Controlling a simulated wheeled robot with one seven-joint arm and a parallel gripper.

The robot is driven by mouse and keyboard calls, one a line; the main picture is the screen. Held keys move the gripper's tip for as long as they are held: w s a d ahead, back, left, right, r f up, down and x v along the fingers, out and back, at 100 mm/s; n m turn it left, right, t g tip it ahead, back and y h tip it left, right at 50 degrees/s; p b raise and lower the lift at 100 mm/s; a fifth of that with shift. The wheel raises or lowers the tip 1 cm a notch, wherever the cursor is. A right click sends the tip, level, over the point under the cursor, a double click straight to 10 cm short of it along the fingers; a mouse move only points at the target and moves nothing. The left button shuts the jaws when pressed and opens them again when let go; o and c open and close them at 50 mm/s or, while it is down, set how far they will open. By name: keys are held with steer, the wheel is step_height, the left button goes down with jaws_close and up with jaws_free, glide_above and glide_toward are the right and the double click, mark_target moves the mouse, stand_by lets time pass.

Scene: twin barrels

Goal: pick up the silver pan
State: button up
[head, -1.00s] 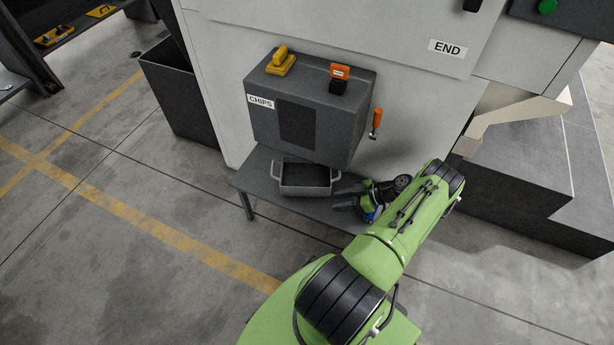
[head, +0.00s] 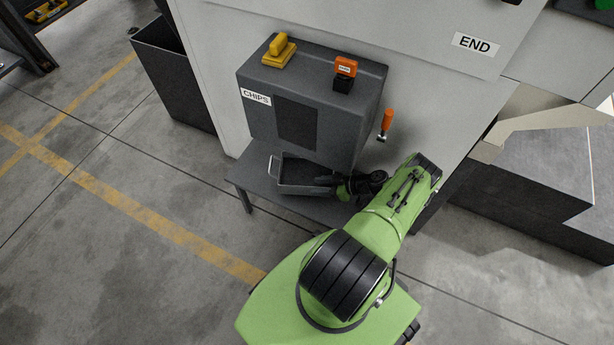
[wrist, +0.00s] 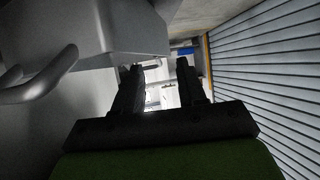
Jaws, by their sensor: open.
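The silver pan (head: 293,188) is a grey, rectangular, open pan on a low dark bench under the box marked CHIPS. Its left handle shows in the head view, while its right end is covered by my gripper (head: 325,182). In the wrist view, the pan (wrist: 125,35) fills the upper left, and a rounded handle (wrist: 42,82) stands out from it. The two black fingers of my gripper (wrist: 158,75) are apart with nothing between them. The handle lies to the left of the fingers.
The CHIPS box (head: 312,110) hangs close above the pan, with an orange-handled lever (head: 386,122) on its right. The dark bench (head: 255,180) has bare room at its left end. A tall dark bin (head: 178,85) stands at the left. The floor in front is clear.

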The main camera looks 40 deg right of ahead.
steer(key=b+x, duration=0.1)
steer(key=x, duration=0.4)
steer(key=shift+w+f+b, duration=0.15)
steer(key=shift+w+b, duration=0.15)
steer(key=shift+w, duration=0.05)
jaws_close()
stand_by(1.0)
